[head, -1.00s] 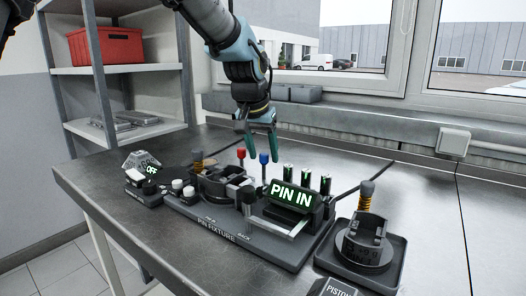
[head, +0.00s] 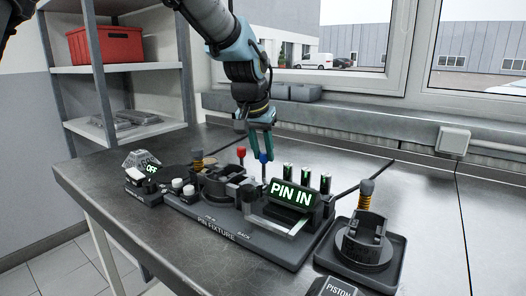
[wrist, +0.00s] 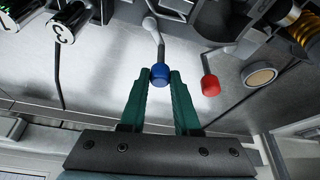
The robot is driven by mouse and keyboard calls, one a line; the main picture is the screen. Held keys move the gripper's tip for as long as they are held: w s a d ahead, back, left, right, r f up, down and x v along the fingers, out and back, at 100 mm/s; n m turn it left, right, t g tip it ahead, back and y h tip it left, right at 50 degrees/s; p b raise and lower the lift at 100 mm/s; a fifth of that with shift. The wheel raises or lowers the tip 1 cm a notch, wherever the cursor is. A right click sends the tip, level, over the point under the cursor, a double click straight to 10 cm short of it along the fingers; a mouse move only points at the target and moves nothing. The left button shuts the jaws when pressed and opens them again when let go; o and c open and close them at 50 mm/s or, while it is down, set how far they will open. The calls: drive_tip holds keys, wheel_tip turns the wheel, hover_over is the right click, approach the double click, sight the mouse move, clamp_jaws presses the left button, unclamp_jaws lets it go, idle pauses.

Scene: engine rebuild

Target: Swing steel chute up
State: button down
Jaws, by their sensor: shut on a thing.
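My gripper (head: 262,156) is shut on the blue knob (wrist: 160,75), which sits between the tips of its green fingers. The knob tops a thin lever that rises from the pin fixture (head: 215,235) on the bench. A pale steel angled piece (head: 270,227), which may be the chute, lies low in front of the "PIN IN" display (head: 292,196). The lever's lower end is partly hidden in the head view. A red knob (head: 241,152) on another lever stands to the left of my gripper; in the wrist view (wrist: 210,86) it is to the right, untouched.
A piston on a tray (head: 367,240) is at the right. The bench is clear at the far right.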

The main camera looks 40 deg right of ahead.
drive_tip(key=shift+d+m, duration=0.1)
drive_tip(key=shift+m, duration=0.3)
drive_tip(key=m, duration=0.1)
drive_tip(key=m+g, duration=0.1)
drive_tip(key=shift+s+d+m+h, duration=0.3)
drive_tip(key=shift+d+m, duration=0.05)
drive_tip(key=shift+m, duration=0.05)
drive_tip(key=shift+s+d+m+g+y+p, duration=0.1)
drive_tip(key=shift+s+m+g+y+p, duration=0.4)
drive_tip(key=shift+m, duration=1.55)
drive_tip(key=shift+s+d+m+g+y+p, duration=0.1)
drive_tip(key=shift+s+m+g+p, duration=0.8)
drive_tip(key=shift+m, duration=1.2)
drive_tip(key=shift+s+d+m+g+y+p, duration=0.1)
drive_tip(key=shift+s+m+g+y+p, duration=0.25)
drive_tip(key=shift+m+g+p, duration=1.15)
drive_tip(key=shift+s+m+t+b, duration=0.1)
drive_tip(key=shift+m+t+b, duration=0.5)
drive_tip(key=shift+m, duration=0.05)
drive_tip(key=c, duration=0.6)
unclamp_jaws()
drive_tip(key=shift+c, duration=0.2)
